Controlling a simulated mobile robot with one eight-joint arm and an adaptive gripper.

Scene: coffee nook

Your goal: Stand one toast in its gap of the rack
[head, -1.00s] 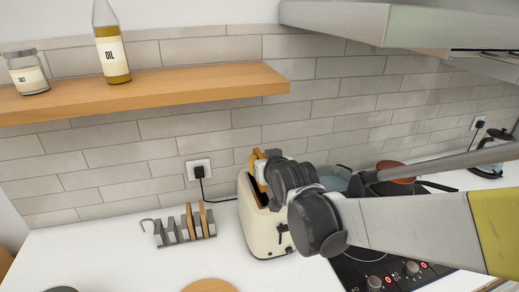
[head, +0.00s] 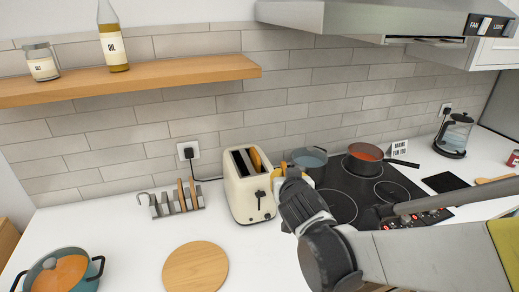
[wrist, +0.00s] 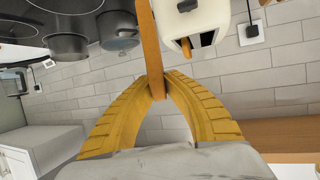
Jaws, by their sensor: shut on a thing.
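My gripper (wrist: 157,88) is shut on a toast (wrist: 148,40), seen as a narrow brown slab between the yellow fingertips in the wrist view. In the head view my gripper (head: 279,171) is just right of the cream toaster (head: 248,198), and the held toast is mostly hidden by the hand. Another toast (head: 256,159) stands in one toaster slot; the other slot looks empty. The toaster also shows in the wrist view (wrist: 180,12). The grey metal rack (head: 163,211) stands left of the toaster with two toasts (head: 181,193) upright towards its right end; gaps to their left look empty.
A round wooden board (head: 195,268) lies in front of the rack. A lidded blue pot (head: 60,275) is at front left. The hob (head: 365,187), with pots, is right of the toaster. A wooden shelf (head: 130,82) overhangs the back left. Counter around the rack is clear.

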